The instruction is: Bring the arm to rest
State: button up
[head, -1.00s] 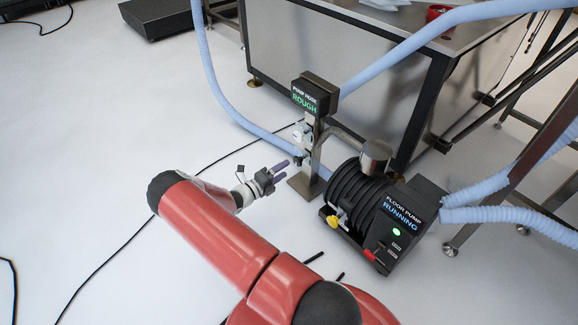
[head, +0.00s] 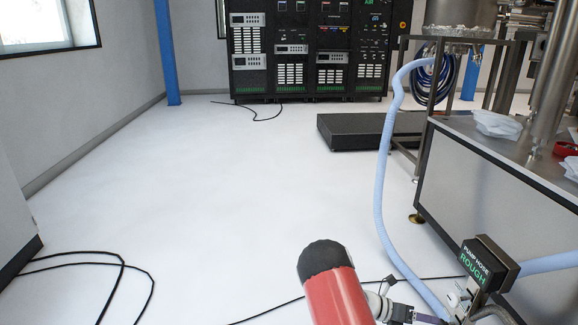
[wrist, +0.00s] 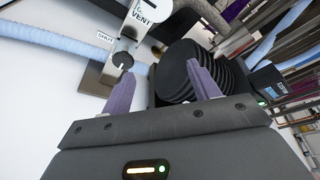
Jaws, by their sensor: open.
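My gripper (wrist: 160,88) is open and empty, with its two purple fingers spread apart in the wrist view. In the head view my gripper (head: 428,318) shows at the bottom edge, beside the pump mode post, with its tips partly cut off. The pump mode box (head: 487,262) reads ROUGH in green. In the wrist view, a valve plate (wrist: 140,25) marked VENT and SHUT lies beyond the left finger. The ribbed black floor pump (wrist: 185,70) lies beyond and between the fingers. I cannot tell whether anything touches the fingers.
A steel bench (head: 500,185) stands at right, with a pale blue hose (head: 382,170) running down beside it. A black rack (head: 310,50) and a low dark platform (head: 365,132) stand at the back. Black cables (head: 95,258) lie at left. The middle floor is clear.

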jog(key=s+a+r+m+t+y+p, duration=0.1)
jog(key=s+a+r+m+y+p, duration=0.1)
jog(key=s+a+r+m+y, duration=0.65)
jog(key=s+a+r+m+t+p, duration=0.2)
jog(key=r+m, duration=0.3)
jog(key=r, duration=0.8)
jog(key=s+a+r+m+t+y+p, duration=0.15)
jog(key=s+a+r+m+y, duration=0.4)
jog(key=r, duration=0.55)
jog(key=s+a+r+m+t+y+p, duration=0.1)
jog(key=s+a+r+m+t+p, duration=0.2)
jog(key=s+a+r+m, duration=0.3)
jog(key=s+a+m, duration=0.1)
jog(key=s, duration=0.2)
jog(key=shift+a+r, duration=0.15)
jog(key=shift+r, duration=0.2)
jog(key=shift+s, duration=0.1)
